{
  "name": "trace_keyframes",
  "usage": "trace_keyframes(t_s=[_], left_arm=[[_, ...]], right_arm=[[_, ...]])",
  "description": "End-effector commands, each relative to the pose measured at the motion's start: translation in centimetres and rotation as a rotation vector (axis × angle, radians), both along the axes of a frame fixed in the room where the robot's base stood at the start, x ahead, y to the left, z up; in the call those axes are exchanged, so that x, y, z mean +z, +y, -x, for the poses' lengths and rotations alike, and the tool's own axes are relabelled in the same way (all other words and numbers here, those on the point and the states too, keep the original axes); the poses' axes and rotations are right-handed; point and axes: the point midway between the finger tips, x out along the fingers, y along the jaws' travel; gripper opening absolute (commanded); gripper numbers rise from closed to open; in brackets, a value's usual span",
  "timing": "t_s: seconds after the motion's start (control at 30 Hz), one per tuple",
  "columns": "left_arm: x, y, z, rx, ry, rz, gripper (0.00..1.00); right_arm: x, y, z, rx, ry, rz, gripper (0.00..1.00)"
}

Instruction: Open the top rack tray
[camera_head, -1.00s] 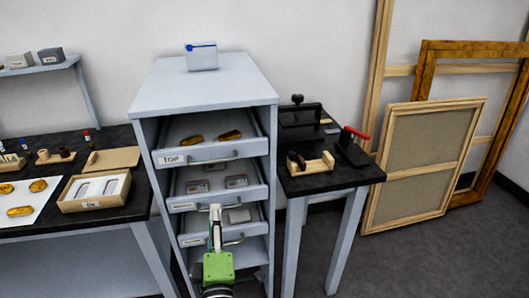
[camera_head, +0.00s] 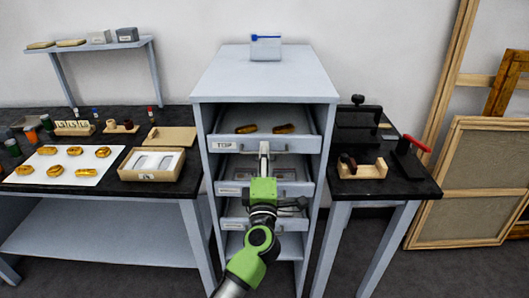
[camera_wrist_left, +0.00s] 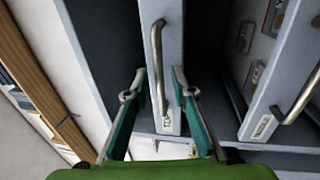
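The top rack tray (camera_head: 223,146) is the uppermost tray in a grey cabinet, with a "TOP" label, a bar handle and two gold-coloured fragments (camera_head: 283,129) inside. In the left wrist view, turned sideways, the gripper's fingers (camera_wrist_left: 158,82) are apart, one on each side of the handle (camera_wrist_left: 156,50). Clear gaps show, and contact is not visible. My right gripper is not in view.
More trays are lower. A black-topped table (camera_head: 415,185) is at right, a long workbench (camera_head: 60,188) at left. A small box (camera_head: 266,48) stands on the cabinet.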

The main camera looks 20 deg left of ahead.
Motion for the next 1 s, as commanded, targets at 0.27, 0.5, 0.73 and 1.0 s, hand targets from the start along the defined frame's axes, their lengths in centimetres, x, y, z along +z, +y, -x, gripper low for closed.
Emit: trace_keyframes(t_s=[0.27, 0.5, 0.73, 1.0], left_arm=[[0.2, 0.4, -1.1, 0.000, 0.001, 0.000, 0.24], [0.2, 0.4, -1.1, 0.000, 0.001, 0.000, 0.06], [0.2, 0.3, -1.1, 0.000, 0.001, 0.000, 0.00], [0.3, 0.0, 0.0, -0.001, 0.004, 0.002, 0.00]], right_arm=[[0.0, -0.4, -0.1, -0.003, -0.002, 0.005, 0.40], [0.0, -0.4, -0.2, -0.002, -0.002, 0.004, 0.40], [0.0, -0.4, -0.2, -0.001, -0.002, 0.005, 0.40], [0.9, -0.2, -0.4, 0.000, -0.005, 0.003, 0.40]])
